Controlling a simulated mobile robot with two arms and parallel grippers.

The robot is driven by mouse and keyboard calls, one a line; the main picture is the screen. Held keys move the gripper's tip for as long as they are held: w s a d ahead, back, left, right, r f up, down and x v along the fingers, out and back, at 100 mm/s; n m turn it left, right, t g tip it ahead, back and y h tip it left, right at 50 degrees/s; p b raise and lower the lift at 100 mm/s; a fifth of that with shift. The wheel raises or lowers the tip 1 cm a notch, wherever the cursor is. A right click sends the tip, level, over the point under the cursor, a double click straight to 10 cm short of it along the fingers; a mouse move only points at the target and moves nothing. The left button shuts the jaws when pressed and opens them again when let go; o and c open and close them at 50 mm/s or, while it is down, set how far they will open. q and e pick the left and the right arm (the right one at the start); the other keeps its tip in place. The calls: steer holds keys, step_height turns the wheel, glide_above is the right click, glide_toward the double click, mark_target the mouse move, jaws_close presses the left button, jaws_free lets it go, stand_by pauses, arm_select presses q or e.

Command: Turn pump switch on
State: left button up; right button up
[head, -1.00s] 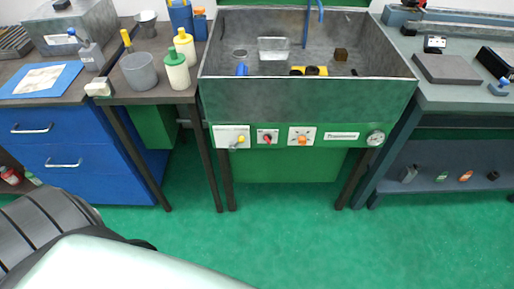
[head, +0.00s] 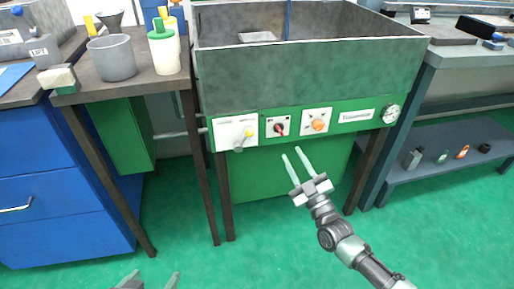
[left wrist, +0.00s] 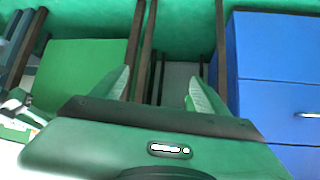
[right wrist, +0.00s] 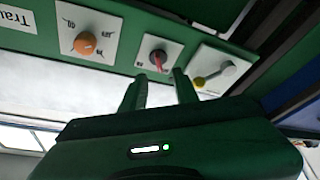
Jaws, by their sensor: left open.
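The green front panel of the sink unit carries a small white plate with a red rotary switch (head: 279,129), between a yellow-tipped lever (head: 243,140) and an orange knob (head: 318,125). I cannot read which is the pump switch. My right gripper (head: 292,152) is open and empty, just below the panel near the red switch. In the right wrist view the red switch (right wrist: 158,60) shows just beyond the gap between the fingertips (right wrist: 158,77), apparently untouched. My left gripper (head: 152,277) is low at the bottom edge, open and empty; its fingers also show in the left wrist view (left wrist: 158,76).
A side table at left holds a grey cup (head: 111,58), a green-lidded bottle (head: 164,50) and a pale block (head: 57,79). Blue drawers (head: 45,195) stand further left. A steel bench with a lower shelf (head: 440,165) stands at right. The green floor in front is clear.

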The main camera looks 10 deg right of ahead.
mark_target(281, 134)
steer(key=b+x, duration=0.1)
steer(key=x, duration=0.5)
steer(key=shift+w+r, duration=0.1)
steer(key=shift+w, duration=0.25)
arm_select(q)
steer(key=w+d+r+t+h, duration=0.1)
steer(key=w+d+r+t, duration=0.1)
steer(key=w+r+t, duration=0.2)
steer(key=shift+w+d+r+t, duration=0.3)
steer(key=shift+w+r, duration=0.3)
steer(key=shift+r, duration=0.7)
arm_select(e)
steer(key=shift+w+r, duration=0.15)
steer(key=shift+w, duration=0.25)
arm_select(q)
steer(key=shift+a, duration=0.1)
arm_select(e)
jaws_close()
